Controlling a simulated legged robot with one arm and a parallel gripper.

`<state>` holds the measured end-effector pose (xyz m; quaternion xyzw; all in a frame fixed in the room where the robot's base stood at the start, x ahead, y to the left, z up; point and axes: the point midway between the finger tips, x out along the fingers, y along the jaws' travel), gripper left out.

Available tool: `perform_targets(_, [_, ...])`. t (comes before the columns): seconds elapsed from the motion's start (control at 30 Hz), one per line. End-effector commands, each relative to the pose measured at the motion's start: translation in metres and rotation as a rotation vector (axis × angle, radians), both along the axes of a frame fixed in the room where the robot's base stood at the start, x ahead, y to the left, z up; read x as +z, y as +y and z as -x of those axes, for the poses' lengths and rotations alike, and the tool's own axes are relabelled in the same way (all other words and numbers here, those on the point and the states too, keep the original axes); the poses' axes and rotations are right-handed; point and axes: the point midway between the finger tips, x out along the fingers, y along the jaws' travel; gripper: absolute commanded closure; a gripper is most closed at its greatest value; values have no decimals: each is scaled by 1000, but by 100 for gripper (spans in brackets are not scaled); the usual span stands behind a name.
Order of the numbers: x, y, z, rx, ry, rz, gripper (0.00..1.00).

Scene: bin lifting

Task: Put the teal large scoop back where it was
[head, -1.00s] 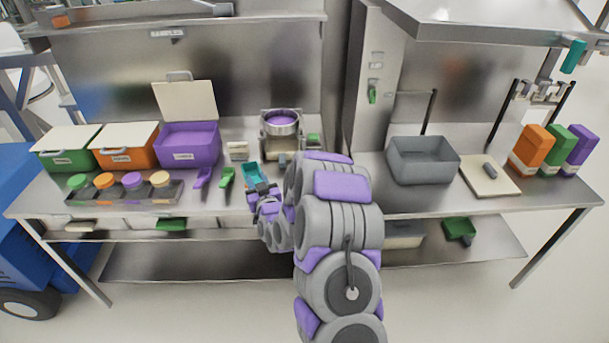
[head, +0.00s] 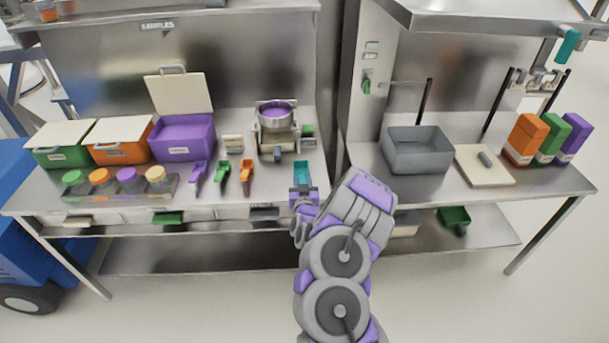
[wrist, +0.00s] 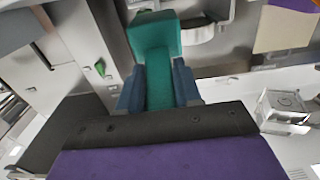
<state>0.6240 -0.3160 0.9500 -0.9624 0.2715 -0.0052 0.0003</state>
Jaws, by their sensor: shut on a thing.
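The teal scoop (head: 303,171) is in my gripper (head: 304,187), near the front right of the left bench section. In the wrist view the scoop (wrist: 155,38) points away from me, its handle between the two fingers of my gripper (wrist: 159,88). My gripper is shut on the handle. Whether the scoop touches the bench is unclear. Another teal item (head: 568,45) hangs at the upper right.
Purple (head: 198,176), green (head: 221,178) and orange (head: 246,175) scoops lie left of my gripper. A machine with a purple-filled bowl (head: 275,114) stands behind. A grey bin (head: 417,153) and a white board (head: 484,167) are on the right bench.

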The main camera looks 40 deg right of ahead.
Motion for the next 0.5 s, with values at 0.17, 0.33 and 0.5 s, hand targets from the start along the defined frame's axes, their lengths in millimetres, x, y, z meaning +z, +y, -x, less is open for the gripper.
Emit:
perform_targets(0.17, [-4, -17, -23, 1, -1, 4, 93])
perform_targets(0.33, [-7, -34, -43, 2, 1, 5, 93])
perform_targets(0.5, [-10, -50, -58, 1, 2, 2, 93])
